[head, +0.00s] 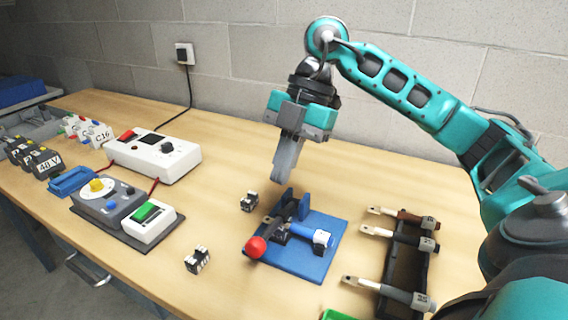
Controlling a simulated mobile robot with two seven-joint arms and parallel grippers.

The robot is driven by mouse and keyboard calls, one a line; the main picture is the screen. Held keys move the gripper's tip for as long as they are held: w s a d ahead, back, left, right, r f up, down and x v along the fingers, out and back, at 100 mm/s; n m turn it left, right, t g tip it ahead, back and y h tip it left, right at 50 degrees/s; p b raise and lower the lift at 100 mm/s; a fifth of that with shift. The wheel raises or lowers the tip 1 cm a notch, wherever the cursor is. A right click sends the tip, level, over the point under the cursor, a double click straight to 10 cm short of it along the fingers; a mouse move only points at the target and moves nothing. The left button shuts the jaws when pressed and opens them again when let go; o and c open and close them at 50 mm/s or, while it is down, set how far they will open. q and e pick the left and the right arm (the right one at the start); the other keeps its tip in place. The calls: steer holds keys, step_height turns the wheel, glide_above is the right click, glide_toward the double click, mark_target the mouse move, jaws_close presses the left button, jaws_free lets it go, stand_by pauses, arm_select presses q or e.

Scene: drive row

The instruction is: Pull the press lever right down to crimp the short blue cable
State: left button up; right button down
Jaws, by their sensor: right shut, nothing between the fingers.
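The press stands on a blue base plate (315,262) on the wooden table. Its lever ends in a red knob (256,246), which hangs low over the front left edge of the plate. The short blue cable (321,238) lies on the press, its end toward the dark jaw, where it is partly hidden. My right gripper (282,180) points down above and behind the press, apart from the lever. It is shut and empty. My left gripper is not in view.
A dark rack (402,268) with several lugged cables stands to the right. Small black blocks (249,202) (197,260) lie left of the press. A white power unit (154,156) and a grey dial tester (108,205) stand further left. The wall is behind.

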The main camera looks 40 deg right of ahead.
mark_target(258, 238)
arm_select(q)
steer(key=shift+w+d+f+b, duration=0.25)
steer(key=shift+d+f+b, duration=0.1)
steer(key=shift+b, duration=0.2)
arm_select(e)
steer(key=x, duration=1)
steer(key=shift+f, duration=0.15)
